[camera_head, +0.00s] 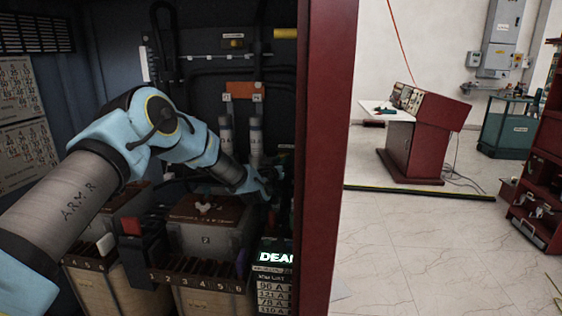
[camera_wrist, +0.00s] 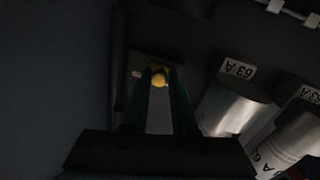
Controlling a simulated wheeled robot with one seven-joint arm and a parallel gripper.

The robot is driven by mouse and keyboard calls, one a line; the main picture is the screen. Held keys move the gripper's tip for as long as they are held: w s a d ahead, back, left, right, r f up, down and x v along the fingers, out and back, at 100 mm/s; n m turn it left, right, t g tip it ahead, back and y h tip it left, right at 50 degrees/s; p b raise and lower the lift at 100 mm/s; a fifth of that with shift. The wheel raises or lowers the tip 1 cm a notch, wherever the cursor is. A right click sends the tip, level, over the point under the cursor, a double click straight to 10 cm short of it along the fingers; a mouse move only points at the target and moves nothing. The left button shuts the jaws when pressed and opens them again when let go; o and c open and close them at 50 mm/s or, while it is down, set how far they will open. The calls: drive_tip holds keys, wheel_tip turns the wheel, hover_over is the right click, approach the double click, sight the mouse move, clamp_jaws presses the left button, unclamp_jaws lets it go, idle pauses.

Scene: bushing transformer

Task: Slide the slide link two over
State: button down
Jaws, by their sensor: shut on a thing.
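A small yellow knob (camera_wrist: 159,78) shows in the wrist view on a dull brownish plate, against a dark panel. I take it for the handle of slide link two, though no label on it can be read. My gripper (camera_wrist: 160,86) has its two dark green fingers shut on the knob, one on each side. In the head view my gripper (camera_head: 266,183) is at the right inside the cabinet, close to the red post, and the knob there is hidden.
Grey cylinders (camera_wrist: 234,105) marked 63 A stand right of my fingers in the wrist view. In the head view, a box marked 2 (camera_head: 205,228) lies below my forearm. A red post (camera_head: 328,150) bounds the cabinet at right. Open floor (camera_head: 420,240) lies beyond it.

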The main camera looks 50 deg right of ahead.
drive_tip(key=shift+s+d+f+b, duration=0.1)
drive_tip(key=shift+s+d+b, duration=0.3)
drive_tip(key=shift+s+b, duration=0.2)
drive_tip(key=shift+s+d+f+b, duration=0.1)
drive_tip(key=shift+s+d+b, duration=0.25)
drive_tip(key=shift+s+b, duration=0.2)
drive_tip(key=shift+s+d+r, duration=0.1)
drive_tip(key=shift+s+r, duration=0.15)
drive_tip(key=c, duration=0.7)
unclamp_jaws()
drive_tip(key=b, duration=0.3)
approach(294, 155)
drive_tip(key=v, duration=0.5)
drive_tip(key=shift+s+a, duration=0.2)
drive_tip(key=shift+a, duration=0.1)
